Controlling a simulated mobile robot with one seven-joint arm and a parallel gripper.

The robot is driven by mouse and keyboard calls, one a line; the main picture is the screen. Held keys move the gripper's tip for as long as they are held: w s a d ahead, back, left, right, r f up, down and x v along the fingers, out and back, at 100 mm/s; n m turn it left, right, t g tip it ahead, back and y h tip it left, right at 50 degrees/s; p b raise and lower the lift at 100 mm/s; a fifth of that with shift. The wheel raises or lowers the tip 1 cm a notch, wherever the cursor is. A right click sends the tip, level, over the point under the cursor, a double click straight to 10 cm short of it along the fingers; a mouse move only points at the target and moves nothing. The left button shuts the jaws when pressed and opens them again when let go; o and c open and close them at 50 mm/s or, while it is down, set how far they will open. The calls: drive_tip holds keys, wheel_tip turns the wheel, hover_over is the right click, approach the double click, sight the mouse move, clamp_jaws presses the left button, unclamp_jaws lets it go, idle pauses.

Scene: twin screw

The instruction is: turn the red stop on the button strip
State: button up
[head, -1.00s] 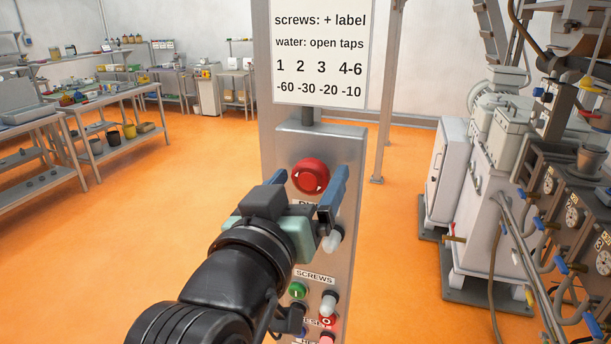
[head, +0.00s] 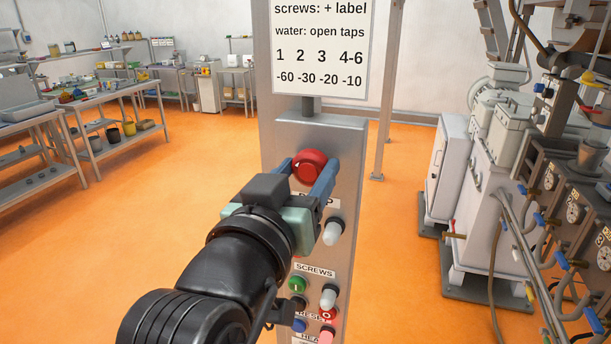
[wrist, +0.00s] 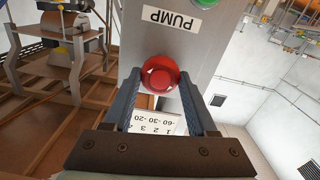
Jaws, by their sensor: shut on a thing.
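The red stop (head: 310,166) is a round mushroom knob with pale arrow marks, near the top of the grey button strip (head: 345,160). My gripper (head: 303,168) reaches it from the front, with one blue finger on each side of the knob, shut on it. In the wrist view the red stop (wrist: 160,74) sits between the two fingertips of my gripper (wrist: 160,85). The wrist view is upside down, with the PUMP label (wrist: 165,15) above the knob. In the head view my gripper partly covers that label.
Below on the strip are a white lamp (head: 333,232), a green button (head: 297,284) and several other buttons. A sign (head: 320,50) stands above the strip. Machinery with hoses and taps is at the right.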

drive_tip(key=m+b, duration=0.3)
drive_tip(key=shift+f+m, duration=0.15)
drive_tip(key=shift+m, duration=0.25)
drive_tip(key=shift+s+r+m+b, duration=0.1)
drive_tip(key=shift+r+m+b, duration=0.1)
drive_tip(key=shift+m+b, duration=1.05)
drive_tip(key=shift+m, duration=0.35)
drive_tip(key=o, duration=1.4)
drive_tip(key=shift+b+v, duration=2.1)
drive_tip(key=shift+v, duration=4.35)
